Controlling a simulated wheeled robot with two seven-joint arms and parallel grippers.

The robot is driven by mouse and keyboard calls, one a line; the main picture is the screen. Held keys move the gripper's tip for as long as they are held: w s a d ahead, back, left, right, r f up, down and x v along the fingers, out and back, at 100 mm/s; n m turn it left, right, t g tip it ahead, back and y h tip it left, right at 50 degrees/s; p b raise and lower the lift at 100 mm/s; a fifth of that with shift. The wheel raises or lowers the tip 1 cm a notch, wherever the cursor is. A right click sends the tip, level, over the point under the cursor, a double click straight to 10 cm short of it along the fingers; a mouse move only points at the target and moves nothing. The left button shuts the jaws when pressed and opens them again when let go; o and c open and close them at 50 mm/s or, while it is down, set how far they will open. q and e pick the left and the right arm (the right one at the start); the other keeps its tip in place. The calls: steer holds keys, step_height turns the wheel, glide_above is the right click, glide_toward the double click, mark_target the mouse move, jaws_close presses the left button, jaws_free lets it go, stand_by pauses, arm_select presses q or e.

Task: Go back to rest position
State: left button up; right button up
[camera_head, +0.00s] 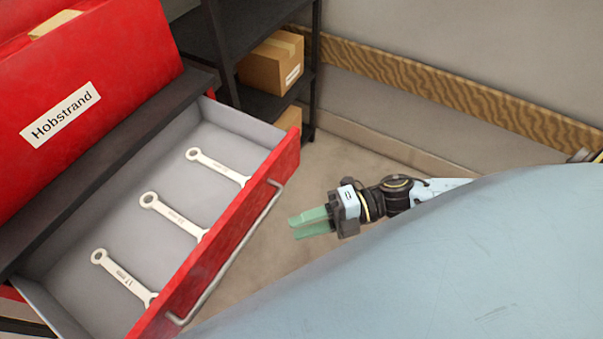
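My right gripper (311,222) hangs above the floor, to the right of the open drawer. Its two green fingers point left and are slightly apart, with nothing seen between them. It is clear of the drawer handle (232,258). Part of the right arm behind the wrist is hidden. My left gripper is not in view.
The red drawer (285,155) is pulled out and holds wrenches (174,215) lying apart. A red cabinet labelled Hobstrand (130,55) stands above it. A dark shelf (222,45) with a cardboard box (272,65) is behind. Floor (345,160) beyond the gripper is clear.

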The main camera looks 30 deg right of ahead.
steer(key=w+d+f+m+t+h+b, duration=0.1)
steer(key=w+d+f+m+t+h, duration=0.25)
steer(key=f+m, duration=0.3)
steer(key=w+d+f+m+t+h, duration=0.3)
steer(key=w+d+f+m, duration=0.15)
steer(key=f, duration=0.35)
steer(key=s+d+f+m+h, duration=0.2)
steer(key=f+m+h, duration=0.15)
steer(key=f, duration=0.25)
steer(key=s+d+f+m+h, duration=0.2)
steer(key=d+f+m, duration=0.15)
steer(key=f, duration=0.25)
steer(key=s+f+m+g+h+b, duration=0.1)
steer(key=s+f+m+g+h, duration=0.35)
steer(key=s+f, duration=0.85)
steer(key=s+a+f+m+g, duration=0.1)
steer(key=s+a+m+g, duration=0.1)
steer(key=s, duration=0.5)
steer(key=s+a+f+m+g, duration=0.2)
steer(key=s+m+g, duration=0.1)
steer(key=s, duration=0.5)
steer(key=shift+s+a+f+m+y+b, duration=0.15)
steer(key=shift+a+f+m+y+b, duration=0.15)
steer(key=shift+m, duration=0.45)
